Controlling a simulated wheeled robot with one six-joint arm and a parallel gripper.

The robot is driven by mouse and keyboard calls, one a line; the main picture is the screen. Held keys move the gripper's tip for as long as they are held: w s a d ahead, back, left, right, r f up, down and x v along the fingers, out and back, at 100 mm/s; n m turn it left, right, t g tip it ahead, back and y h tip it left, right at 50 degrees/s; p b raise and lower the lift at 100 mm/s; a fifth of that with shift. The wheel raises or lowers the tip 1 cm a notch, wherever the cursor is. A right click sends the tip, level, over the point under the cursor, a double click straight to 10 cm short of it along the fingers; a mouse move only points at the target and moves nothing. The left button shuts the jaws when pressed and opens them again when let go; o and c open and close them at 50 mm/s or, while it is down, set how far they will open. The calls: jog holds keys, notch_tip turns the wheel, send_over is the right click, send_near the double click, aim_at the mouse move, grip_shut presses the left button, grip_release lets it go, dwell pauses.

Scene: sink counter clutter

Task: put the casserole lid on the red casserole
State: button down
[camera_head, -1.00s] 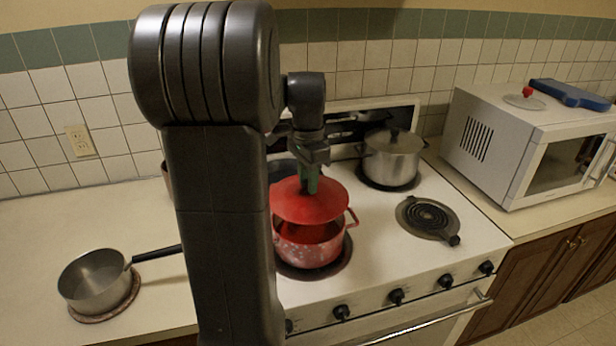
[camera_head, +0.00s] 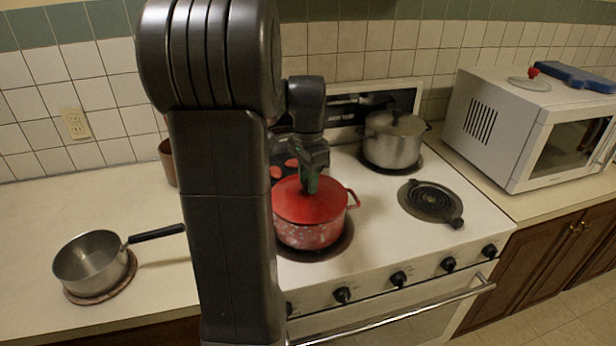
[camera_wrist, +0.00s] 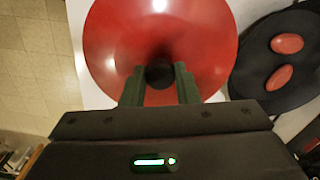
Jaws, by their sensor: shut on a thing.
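The red casserole (camera_head: 310,236) stands on the front left burner of the stove, its speckled side and right handle showing. The red casserole lid (camera_head: 312,205) lies over its mouth, looking level and covering the opening; in the head view I see no gap at the front. My gripper (camera_head: 309,184) points down from above and is shut on the lid's dark knob. In the wrist view the lid (camera_wrist: 160,40) fills the top middle, with the knob (camera_wrist: 160,75) between the two green fingers of my gripper (camera_wrist: 159,85). The casserole is hidden under the lid there.
A dark pan (camera_wrist: 275,62) with red oval pieces sits behind the casserole. A saucepan (camera_head: 92,265) is on the left counter. A microwave (camera_head: 530,125) stands at right.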

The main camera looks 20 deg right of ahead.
jog(key=shift+f, duration=0.3)
dwell(0.5)
jog(key=c, duration=1)
grip_release()
jog(key=shift+c, duration=0.2)
notch_tip(320, 180, up, 14)
jog(key=shift+f, duration=0.15)
notch_tip(320, 180, down, 14)
jog(key=shift+r, duration=0.35)
